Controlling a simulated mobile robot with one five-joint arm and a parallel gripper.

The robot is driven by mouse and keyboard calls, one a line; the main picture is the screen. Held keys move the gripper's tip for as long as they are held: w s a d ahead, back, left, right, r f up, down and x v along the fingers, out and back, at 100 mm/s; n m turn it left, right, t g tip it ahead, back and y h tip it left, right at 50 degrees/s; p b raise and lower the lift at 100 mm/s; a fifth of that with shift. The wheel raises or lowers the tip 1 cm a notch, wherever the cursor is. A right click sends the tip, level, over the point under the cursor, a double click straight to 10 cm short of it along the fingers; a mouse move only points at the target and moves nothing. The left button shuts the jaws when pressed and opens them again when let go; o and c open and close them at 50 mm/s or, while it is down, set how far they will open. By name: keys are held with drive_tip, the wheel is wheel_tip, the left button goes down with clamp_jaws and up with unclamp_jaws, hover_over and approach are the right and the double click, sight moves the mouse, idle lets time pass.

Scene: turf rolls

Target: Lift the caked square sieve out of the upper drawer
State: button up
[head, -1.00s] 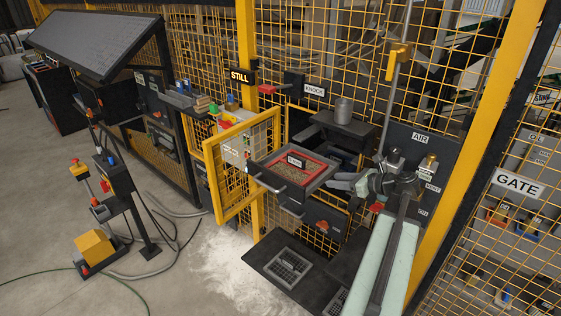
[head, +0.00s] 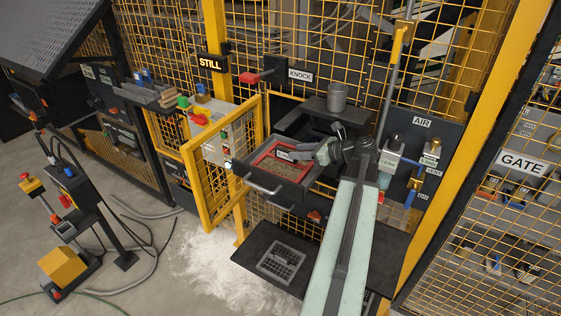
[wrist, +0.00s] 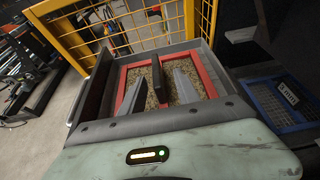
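The caked square sieve (head: 279,169) has a red rim and is filled with brown, grainy material. It lies in the pulled-out upper drawer (head: 292,190); it also shows in the wrist view (wrist: 206,71). A dark, labelled grip piece (head: 285,155) on the sieve is partly covered by my gripper in the head view. My gripper (head: 306,153) reaches over the drawer from the right.
An open yellow mesh door (head: 222,155) stands left of the drawer. A grey cup (head: 337,97) stands on a dark ledge behind. Below is a dark shelf (head: 245,253) with a grid insert (head: 282,262). A blue labelled sieve (wrist: 272,100) shows at right in the wrist view.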

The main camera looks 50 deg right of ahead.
sight(282, 158)
drive_tip(key=b+x, duration=0.1)
drive_tip(key=x, duration=0.1)
drive_tip(key=b+x, duration=0.1)
drive_tip(key=x, duration=0.2)
drive_tip(key=b+x, duration=0.1)
drive_tip(key=x, duration=0.1)
drive_tip(key=shift+w+a+f, duration=0.1)
drive_tip(key=shift+a+f, duration=0.2)
drive_tip(key=shift+a, duration=0.05)
drive_tip(key=shift+w, duration=0.15)
drive_tip(key=shift+r, duration=0.1)
drive_tip(key=shift+c, duration=0.6)
clamp_jaws()
